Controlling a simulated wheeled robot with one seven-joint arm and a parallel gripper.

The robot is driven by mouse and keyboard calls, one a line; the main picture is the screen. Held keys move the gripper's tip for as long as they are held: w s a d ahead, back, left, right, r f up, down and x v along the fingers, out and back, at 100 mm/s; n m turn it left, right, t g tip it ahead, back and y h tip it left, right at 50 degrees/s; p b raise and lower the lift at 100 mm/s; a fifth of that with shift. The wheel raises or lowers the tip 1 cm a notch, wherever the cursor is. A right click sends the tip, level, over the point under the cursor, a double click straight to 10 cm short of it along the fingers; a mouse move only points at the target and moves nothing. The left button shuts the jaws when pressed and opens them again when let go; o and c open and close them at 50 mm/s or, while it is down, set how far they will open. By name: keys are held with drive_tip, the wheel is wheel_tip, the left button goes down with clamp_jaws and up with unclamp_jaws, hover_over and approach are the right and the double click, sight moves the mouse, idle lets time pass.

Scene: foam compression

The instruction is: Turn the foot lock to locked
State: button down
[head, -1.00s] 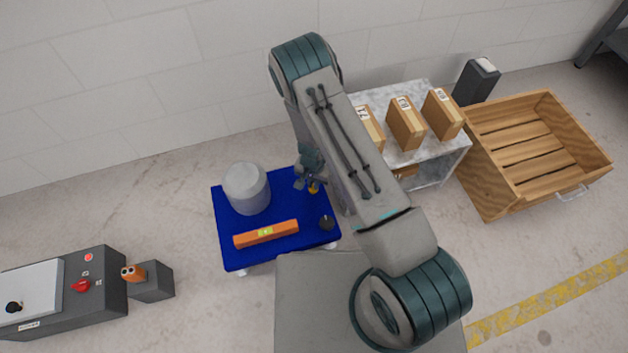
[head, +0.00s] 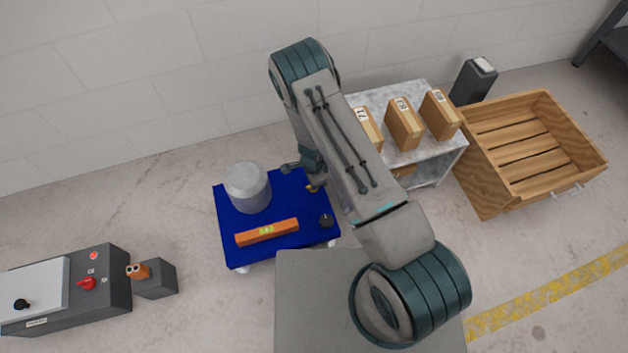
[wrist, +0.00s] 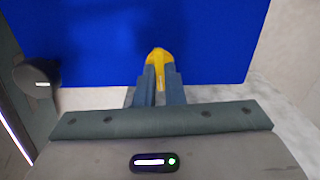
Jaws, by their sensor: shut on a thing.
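A small yellow lever (wrist: 158,56) lies at the edge of the blue platform (wrist: 110,35) in the wrist view. It may be the foot lock; no label on it is readable. My gripper (wrist: 159,80) is shut on the lever, with one finger on each side and its rounded end showing beyond the fingertips. In the head view a bit of the yellow lever (head: 312,188) shows at the right of the blue platform (head: 232,222), beside my arm. My arm hides much of the gripper there. A black knob (head: 326,221) sits on the platform's near right corner.
A grey cylinder (head: 247,187) and an orange level (head: 267,232) sit on the platform. A shelf with boxes (head: 403,122) and a wooden crate (head: 482,191) stand at right. A control box (head: 112,270) is at lower left.

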drive_tip(key=shift+a+m, duration=0.1)
drive_tip(key=shift+m, duration=0.4)
drive_tip(key=c, duration=1.5)
unclamp_jaws()
wheel_tip(320, 180, up, 14)
drive_tip(key=p, duration=0.5)
